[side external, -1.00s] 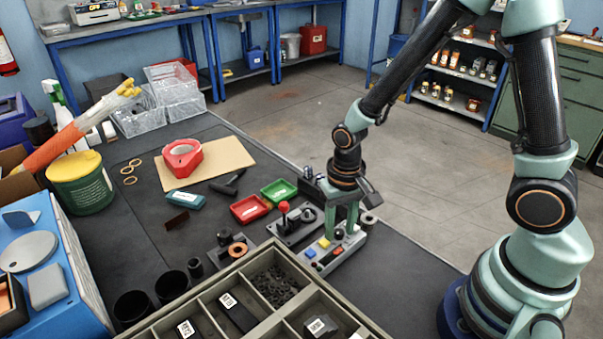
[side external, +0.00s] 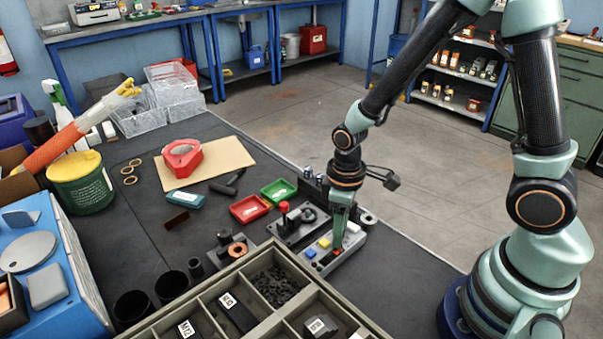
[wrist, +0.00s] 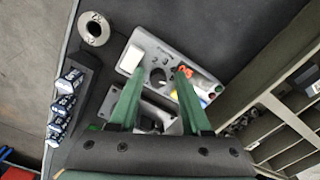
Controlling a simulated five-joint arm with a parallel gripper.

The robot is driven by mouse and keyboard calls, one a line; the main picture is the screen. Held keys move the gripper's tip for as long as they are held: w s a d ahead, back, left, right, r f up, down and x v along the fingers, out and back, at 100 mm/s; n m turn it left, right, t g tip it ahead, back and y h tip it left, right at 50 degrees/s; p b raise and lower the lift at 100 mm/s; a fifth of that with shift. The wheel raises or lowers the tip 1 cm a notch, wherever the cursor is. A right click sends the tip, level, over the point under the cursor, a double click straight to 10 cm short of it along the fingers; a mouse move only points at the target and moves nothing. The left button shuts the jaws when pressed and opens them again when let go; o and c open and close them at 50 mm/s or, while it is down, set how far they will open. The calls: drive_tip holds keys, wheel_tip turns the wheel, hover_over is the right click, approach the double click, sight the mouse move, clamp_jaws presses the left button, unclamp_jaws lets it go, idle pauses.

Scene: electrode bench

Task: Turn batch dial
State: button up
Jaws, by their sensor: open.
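The light grey control panel (side external: 349,255) stands at the bench edge, with yellow, blue and red controls on top. In the wrist view the panel (wrist: 185,58) shows a dark round dial (wrist: 157,75) with small markings beside it. My gripper (side external: 338,244) points down over the panel. In the wrist view my gripper (wrist: 158,74) has its two green fingers apart, with the dial in the gap between their tips. The dial is hidden behind the fingers in the side view. I cannot tell whether either finger touches it.
A red-knobbed joystick unit (side external: 284,208) stands left of the panel. Red (side external: 249,208) and green (side external: 278,190) trays lie behind it. A compartment tray (side external: 205,299) fills the front. A metal ring (wrist: 94,29) and a dark rack of batteries (wrist: 67,95) lie near the panel.

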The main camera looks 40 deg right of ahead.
drive_tip(key=n, duration=0.3)
drive_tip(key=shift+w, duration=0.1)
drive_tip(key=n, duration=1)
drive_tip(key=shift+n, duration=0.3)
drive_tip(key=shift+w+r+n, duration=0.1)
drive_tip(key=shift+r+n, duration=0.2)
drive_tip(key=shift+n, duration=0.1)
drive_tip(key=s+d+r+m+t, duration=0.1)
drive_tip(key=d+r+m+t, duration=0.1)
drive_tip(key=r+m, duration=0.8)
drive_tip(key=s+d+r+m+t, duration=0.1)
drive_tip(key=d+r+m+t, duration=0.2)
drive_tip(key=r+m, duration=0.7)
drive_tip(key=shift+s+r+t, duration=0.3)
drive_tip(key=shift+s+r, duration=0.1)
drive_tip(key=shift+r, duration=0.2)
